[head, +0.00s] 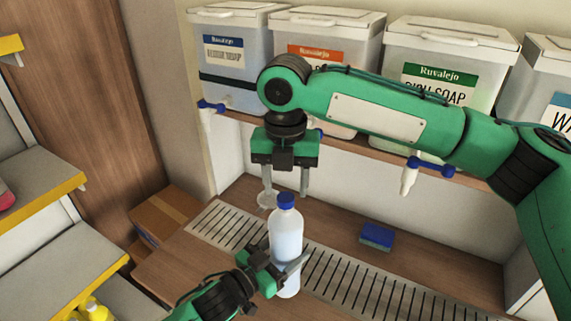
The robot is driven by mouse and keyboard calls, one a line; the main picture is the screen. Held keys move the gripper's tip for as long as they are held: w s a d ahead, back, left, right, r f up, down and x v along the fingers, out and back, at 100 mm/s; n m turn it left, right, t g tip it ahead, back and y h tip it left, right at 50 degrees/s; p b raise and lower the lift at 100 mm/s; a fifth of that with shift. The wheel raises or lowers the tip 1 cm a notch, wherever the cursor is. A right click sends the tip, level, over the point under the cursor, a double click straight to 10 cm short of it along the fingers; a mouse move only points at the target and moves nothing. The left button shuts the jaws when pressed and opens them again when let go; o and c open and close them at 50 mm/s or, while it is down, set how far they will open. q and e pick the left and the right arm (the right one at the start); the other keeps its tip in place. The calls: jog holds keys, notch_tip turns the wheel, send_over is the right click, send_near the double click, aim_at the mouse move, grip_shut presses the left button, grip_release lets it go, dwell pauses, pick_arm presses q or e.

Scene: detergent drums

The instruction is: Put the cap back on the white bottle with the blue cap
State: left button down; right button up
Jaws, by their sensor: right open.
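The white bottle (286,236) stands upright over the slotted drain strip in the head view. Its blue cap (286,200) sits on top of the neck; I cannot tell whether it is tight. My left gripper (282,272) comes in from below and is shut on the lower part of the bottle, partly hiding it. My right gripper (286,189) is above the bottle, pointing down. It is open, with its two fingers apart, one on each side above the cap, and holds nothing.
Several soap drums (232,62) with taps stand on a shelf behind. A blue sponge (377,237) lies right of the bottle beyond the slotted strip (350,280). A cardboard box (165,212) and shelves (40,190) are at left. The counter right of the sponge is clear.

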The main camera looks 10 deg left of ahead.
aim_at(285, 227)
jog(key=shift+f, duration=1.15)
jog(key=c, duration=1)
jog(key=m, duration=0.6)
jog(key=shift+m, duration=0.4)
jog(key=shift+c, duration=0.2)
jog(key=m, duration=0.6)
jog(key=o, duration=1.1)
